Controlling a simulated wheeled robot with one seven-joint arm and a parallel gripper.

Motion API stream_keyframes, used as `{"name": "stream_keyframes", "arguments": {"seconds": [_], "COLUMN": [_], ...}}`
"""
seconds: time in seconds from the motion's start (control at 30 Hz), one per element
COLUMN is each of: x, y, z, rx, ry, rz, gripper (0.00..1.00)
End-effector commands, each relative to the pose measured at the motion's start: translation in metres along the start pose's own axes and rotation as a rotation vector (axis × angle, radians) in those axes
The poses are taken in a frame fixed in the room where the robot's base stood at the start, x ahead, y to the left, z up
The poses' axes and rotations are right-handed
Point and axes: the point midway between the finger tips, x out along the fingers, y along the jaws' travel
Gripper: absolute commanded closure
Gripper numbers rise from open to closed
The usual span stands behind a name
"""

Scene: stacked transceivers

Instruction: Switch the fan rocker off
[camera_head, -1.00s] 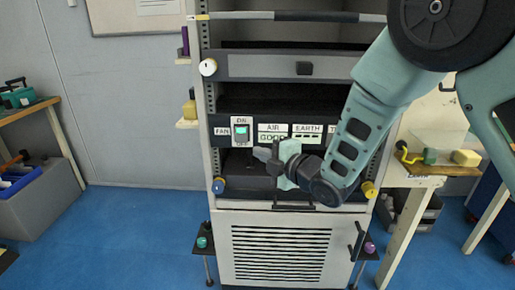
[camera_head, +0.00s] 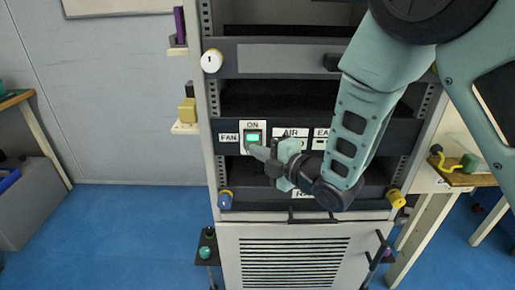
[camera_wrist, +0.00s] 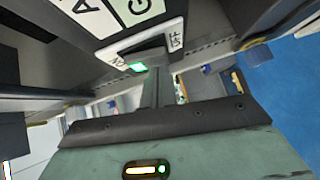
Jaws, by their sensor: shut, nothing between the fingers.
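The fan rocker (camera_head: 253,137) sits on a white plate on the dark panel, just right of the FAN label (camera_head: 229,138). Its green light is lit, and ON is printed above it. My gripper (camera_head: 250,150) is shut and empty, with its tips at the lower part of the rocker plate, covering the OFF mark in the head view. In the wrist view the rocker (camera_wrist: 140,57) shows its green light on the ON side, with OFF at the other end. My gripper's finger (camera_wrist: 155,88) reaches up to the rocker; I cannot tell whether it touches.
AIR (camera_head: 290,133) and EARTH labels sit right of the rocker. A white round knob (camera_head: 212,61) is above, and a blue-and-yellow knob (camera_head: 225,200) is below. A dark shelf lies under the panel. The floor left of the cabinet is clear.

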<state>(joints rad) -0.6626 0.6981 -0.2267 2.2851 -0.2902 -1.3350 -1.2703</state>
Motion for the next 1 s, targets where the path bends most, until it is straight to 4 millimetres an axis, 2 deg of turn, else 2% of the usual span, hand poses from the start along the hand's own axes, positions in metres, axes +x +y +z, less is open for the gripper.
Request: {"name": "stream_keyframes", "arguments": {"seconds": [0.33, 0.57, 0.63, 1.0], "x": [0.0001, 0.0053, 0.0041, 0.0091], "y": [-0.0008, -0.0094, -0.0013, -0.0032], "z": [0.0002, 0.0051, 0.0041, 0.0053], "rx": [-0.001, -0.05, -0.047, -0.047], "ry": [0.0, 0.001, 0.0, 0.0], "rz": [0.002, 0.053, 0.049, 0.049], "gripper": [1.0, 1.0, 1.0, 1.0]}}
